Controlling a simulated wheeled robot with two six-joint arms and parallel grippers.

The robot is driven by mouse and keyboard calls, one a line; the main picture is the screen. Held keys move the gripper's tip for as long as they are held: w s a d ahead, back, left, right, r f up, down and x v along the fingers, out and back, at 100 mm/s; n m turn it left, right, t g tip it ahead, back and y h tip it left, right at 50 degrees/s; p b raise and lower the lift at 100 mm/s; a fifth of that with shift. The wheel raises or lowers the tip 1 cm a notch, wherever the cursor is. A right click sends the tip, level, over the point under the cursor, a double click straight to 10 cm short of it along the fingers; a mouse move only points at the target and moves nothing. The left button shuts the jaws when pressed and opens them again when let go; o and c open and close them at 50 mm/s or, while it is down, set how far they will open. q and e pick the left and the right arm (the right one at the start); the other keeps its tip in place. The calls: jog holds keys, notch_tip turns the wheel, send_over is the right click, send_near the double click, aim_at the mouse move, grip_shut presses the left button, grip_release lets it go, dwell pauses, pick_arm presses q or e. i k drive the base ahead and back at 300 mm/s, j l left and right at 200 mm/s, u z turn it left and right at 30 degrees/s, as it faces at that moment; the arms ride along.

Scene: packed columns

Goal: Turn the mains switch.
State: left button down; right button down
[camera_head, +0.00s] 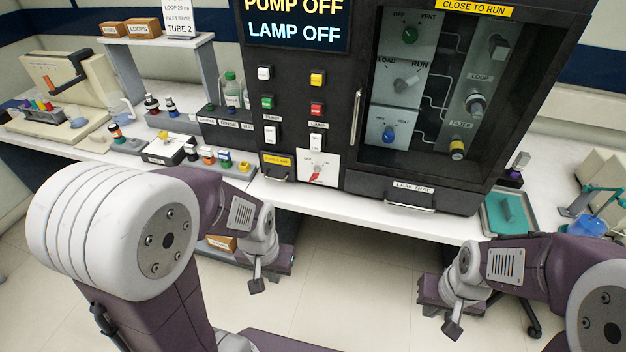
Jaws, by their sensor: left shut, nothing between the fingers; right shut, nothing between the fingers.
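The mains switch appears to be the rotary knob with a red pointer (316,175) on a white plate, low on the front of the dark cabinet (350,100). The pointer tilts down to the left; the plate's lettering is too small to read. My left gripper (276,262) is shut and empty, below and left of the knob, in front of the bench and apart from it. My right gripper (438,291) is shut and empty, low on the right, below the bench edge. The fingertips of both are hard to make out.
A display (293,22) reads "PUMP OFF, LAMP OFF". Rocker switches and push buttons sit above the knob. A clear-fronted compartment (425,85) with valve knobs is to the right, above a leak tray (412,190). Bottles and small racks crowd the bench to the left.

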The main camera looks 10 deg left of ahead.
aim_at(315, 175)
jog(key=i+u, duration=0.45)
jog(key=u, duration=0.25)
jog(key=i+u, duration=0.35)
jog(key=k+l, duration=0.05)
jog(key=k, duration=0.05)
